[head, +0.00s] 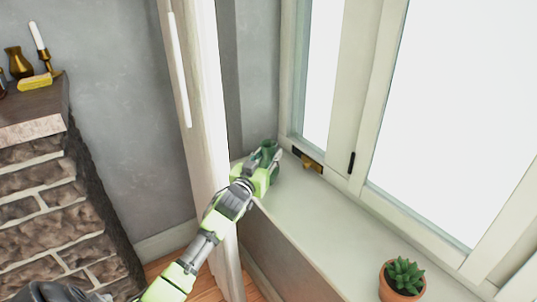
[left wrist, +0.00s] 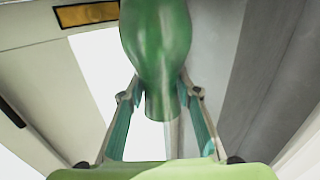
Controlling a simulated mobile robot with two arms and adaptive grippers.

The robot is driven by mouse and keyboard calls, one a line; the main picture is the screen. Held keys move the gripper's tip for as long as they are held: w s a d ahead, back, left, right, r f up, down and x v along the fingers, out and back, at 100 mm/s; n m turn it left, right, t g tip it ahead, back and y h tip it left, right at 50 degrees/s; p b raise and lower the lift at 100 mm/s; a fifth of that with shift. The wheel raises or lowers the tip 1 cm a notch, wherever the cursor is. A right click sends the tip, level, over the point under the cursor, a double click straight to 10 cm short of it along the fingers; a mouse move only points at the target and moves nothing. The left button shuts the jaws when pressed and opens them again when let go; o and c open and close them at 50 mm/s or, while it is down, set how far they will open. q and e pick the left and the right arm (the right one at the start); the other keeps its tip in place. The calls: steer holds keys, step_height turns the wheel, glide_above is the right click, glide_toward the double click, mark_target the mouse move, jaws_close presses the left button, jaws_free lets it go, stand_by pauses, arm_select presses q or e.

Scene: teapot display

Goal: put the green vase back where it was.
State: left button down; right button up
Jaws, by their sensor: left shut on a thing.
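The green vase (head: 268,146) is at the far corner of the windowsill in the head view, partly hidden by my left gripper (head: 264,162). In the left wrist view the glossy green vase (left wrist: 156,40) has a rounded body and a narrower neck. My left gripper (left wrist: 160,98) is shut on it, with one finger on each side of the neck. I cannot tell whether the vase touches the sill. My right gripper is not in view.
The pale windowsill (head: 325,218) runs under the window and is clear in its middle. A potted succulent (head: 402,278) stands at its near end. A white upright panel (head: 200,100) stands left of my arm. A stone mantel (head: 35,125) holds brass items and a candle.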

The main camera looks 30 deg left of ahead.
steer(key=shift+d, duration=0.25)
arm_select(q)
steer(key=c, duration=1.5)
jaws_free()
steer(key=shift+f, duration=0.15)
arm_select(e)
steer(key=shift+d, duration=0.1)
arm_select(q)
steer(key=shift+s, duration=0.15)
steer(key=s, duration=0.3)
steer(key=s+d, duration=0.1)
steer(key=s, duration=0.3)
steer(key=s+d, duration=0.1)
steer(key=s, duration=0.3)
steer(key=shift+s+d+r+b, duration=0.15)
steer(key=shift+s+r+b, duration=0.05)
steer(key=shift+s+b, duration=0.1)
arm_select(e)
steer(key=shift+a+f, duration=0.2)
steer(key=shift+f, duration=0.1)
